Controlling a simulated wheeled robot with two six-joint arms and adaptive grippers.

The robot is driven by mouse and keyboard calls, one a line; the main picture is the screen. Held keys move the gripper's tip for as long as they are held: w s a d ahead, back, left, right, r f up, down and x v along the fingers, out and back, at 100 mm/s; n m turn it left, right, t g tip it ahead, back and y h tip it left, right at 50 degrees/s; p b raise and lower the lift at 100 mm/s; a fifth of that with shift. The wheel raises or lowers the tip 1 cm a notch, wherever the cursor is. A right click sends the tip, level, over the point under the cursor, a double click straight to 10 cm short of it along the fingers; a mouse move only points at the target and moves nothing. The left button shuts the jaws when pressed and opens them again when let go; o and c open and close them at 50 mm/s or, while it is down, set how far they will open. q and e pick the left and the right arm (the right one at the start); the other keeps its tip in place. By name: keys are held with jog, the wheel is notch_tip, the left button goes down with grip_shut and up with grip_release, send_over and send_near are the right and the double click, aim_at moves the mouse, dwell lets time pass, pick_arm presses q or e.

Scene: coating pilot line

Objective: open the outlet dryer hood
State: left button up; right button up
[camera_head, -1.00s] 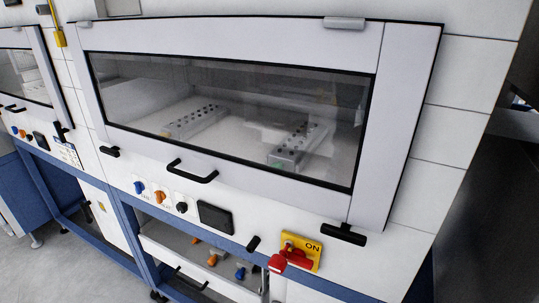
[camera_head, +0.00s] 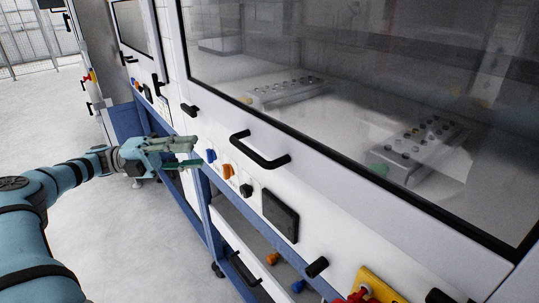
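The dryer hood (camera_head: 222,104) has a white frame around a large dark-edged window and fills the right of the view. It looks closed against the white cabinet front. Its black bar handle (camera_head: 264,159) sits on the lower frame. My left gripper (camera_head: 194,152) is open and empty, with its fingers apart and pointing right. It appears left of the handle, beside the blue knob, with a gap to the handle in the picture. I cannot tell whether it touches the cabinet. My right gripper is not in view.
Below the handle are a blue knob (camera_head: 211,155), an orange knob (camera_head: 228,171), a black knob (camera_head: 246,190) and a dark panel (camera_head: 280,215). A black latch (camera_head: 190,110) is at the hood's left corner. A yellow-backed red switch (camera_head: 375,287) is at the bottom. Floor at left is clear.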

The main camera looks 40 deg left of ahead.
aim_at(245, 147)
pick_arm(q)
jog(key=x, duration=0.9)
jog(key=s+p+x, duration=0.1)
jog(key=x, duration=0.3)
jog(key=shift+d+r, duration=0.35)
jog(key=shift+d, duration=0.3)
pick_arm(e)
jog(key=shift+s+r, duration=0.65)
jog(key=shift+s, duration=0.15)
pick_arm(q)
jog(key=shift+w, duration=0.1)
grip_shut()
